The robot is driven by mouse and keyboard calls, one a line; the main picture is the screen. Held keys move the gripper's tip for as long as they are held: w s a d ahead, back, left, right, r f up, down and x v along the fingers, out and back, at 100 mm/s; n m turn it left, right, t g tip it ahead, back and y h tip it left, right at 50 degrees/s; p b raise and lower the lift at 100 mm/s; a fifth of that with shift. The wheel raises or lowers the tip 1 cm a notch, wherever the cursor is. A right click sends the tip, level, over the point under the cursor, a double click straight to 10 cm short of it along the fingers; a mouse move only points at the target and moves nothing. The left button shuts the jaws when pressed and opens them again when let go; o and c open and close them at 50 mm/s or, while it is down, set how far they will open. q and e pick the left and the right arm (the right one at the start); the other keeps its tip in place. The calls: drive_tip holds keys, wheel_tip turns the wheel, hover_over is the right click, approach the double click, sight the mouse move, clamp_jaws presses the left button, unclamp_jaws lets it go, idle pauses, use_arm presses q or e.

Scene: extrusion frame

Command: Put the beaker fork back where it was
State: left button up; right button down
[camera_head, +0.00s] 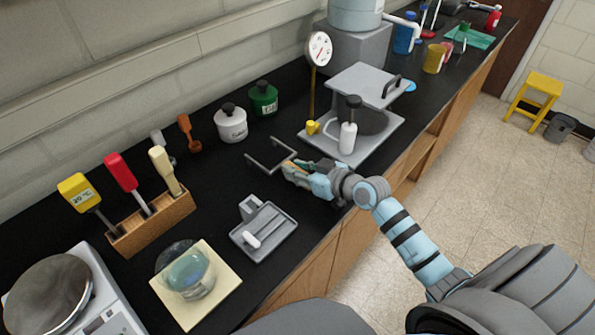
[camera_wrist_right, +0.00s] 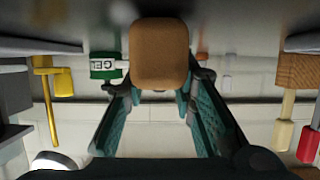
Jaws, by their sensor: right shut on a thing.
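The beaker fork (camera_head: 270,155) shows in the head view as a thin grey open frame with prongs pointing left, over the black bench. My right gripper (camera_head: 296,172) is at its right end, shut on its brown handle. In the right wrist view the brown handle end (camera_wrist_right: 160,55) sits between the fingers of my right gripper (camera_wrist_right: 160,100) and hides part of what is behind. I cannot tell whether the fork touches the bench. My left gripper is not in view.
A grey tray (camera_head: 284,241) with a white piece lies in front of the fork. A white jar (camera_head: 231,124) and green jar (camera_head: 263,99) stand behind. A grey press-like device (camera_head: 383,143) is to the right, a wooden tool block (camera_head: 155,226) to the left.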

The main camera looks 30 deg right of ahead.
drive_tip(key=shift+w, duration=0.15)
drive_tip(key=shift+f, duration=0.25)
drive_tip(key=c, duration=1.3)
unclamp_jaws()
drive_tip(key=shift+r, duration=0.1)
drive_tip(key=shift+c, duration=0.2)
drive_tip(key=shift+r, duration=0.25)
drive_tip(key=p+v, duration=0.4)
drive_tip(key=v, duration=0.8)
drive_tip(key=shift+f, duration=0.1)
